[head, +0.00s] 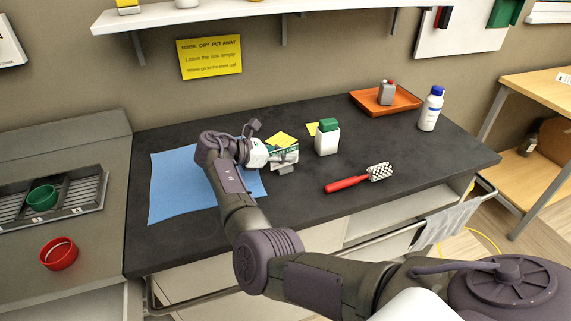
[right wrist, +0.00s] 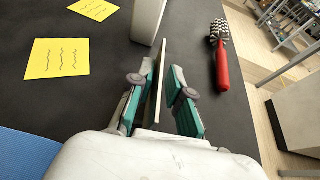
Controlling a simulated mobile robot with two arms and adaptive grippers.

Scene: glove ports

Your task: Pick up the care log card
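The care log card (head: 287,150) is a white card with a green band, upright on the dark counter. In the right wrist view the card (right wrist: 158,82) shows edge-on as a thin strip between the fingers. My right gripper (head: 282,159) covers part of it in the head view. In the right wrist view my right gripper (right wrist: 163,95) has its teal pads on either side of the card. A gap shows between the card and the right pad; the left pad is close to it, contact unclear. My left gripper is out of view.
A white container with green lid (head: 327,141) stands just beyond the card. A red-handled brush (head: 350,183) lies to the right. Yellow notes (right wrist: 57,58) and a blue mat (head: 175,190) lie nearby. An orange tray (head: 400,102) and white bottle (head: 430,112) are farther back.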

